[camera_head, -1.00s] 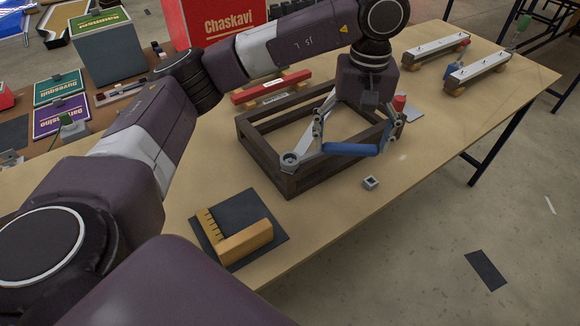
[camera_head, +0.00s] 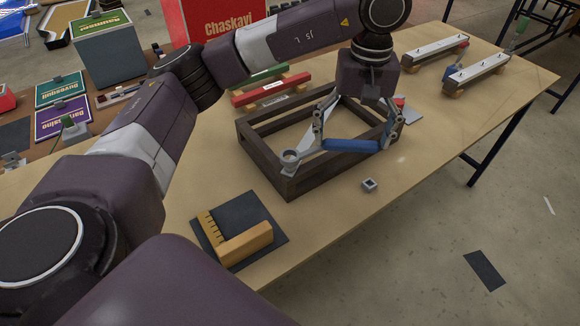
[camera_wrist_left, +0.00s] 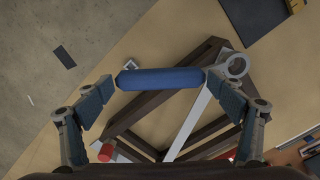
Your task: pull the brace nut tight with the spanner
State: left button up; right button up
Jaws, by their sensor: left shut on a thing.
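The spanner has a blue handle (camera_head: 350,145) and a grey ring end (camera_head: 289,157); its handle also crosses the left wrist view (camera_wrist_left: 160,79). My left gripper (camera_head: 352,143) is shut on the handle, over a dark wooden frame (camera_head: 300,184). The ring end is at the frame's near left corner; I cannot tell whether it sits around a nut or above it. A pale metal brace (camera_wrist_left: 192,122) runs diagonally across the frame in the left wrist view, towards the ring end. The brace nut cannot be made out. My right gripper is not in view.
A small grey square block (camera_head: 369,185) lies on the table in front of the frame. A dark mat (camera_head: 240,208) with a yellow wooden holder (camera_head: 243,243) is at the near left. Red and green bars lie behind the frame. Two pale-topped beams stand far right.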

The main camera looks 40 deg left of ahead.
pick_arm(q)
jog(key=c, duration=1)
jog(key=shift+r+p, duration=1.4)
jog(key=shift+r, duration=0.85)
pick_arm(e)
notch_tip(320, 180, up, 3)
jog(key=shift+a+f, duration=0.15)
pick_arm(q)
jog(key=shift+f, duration=0.1)
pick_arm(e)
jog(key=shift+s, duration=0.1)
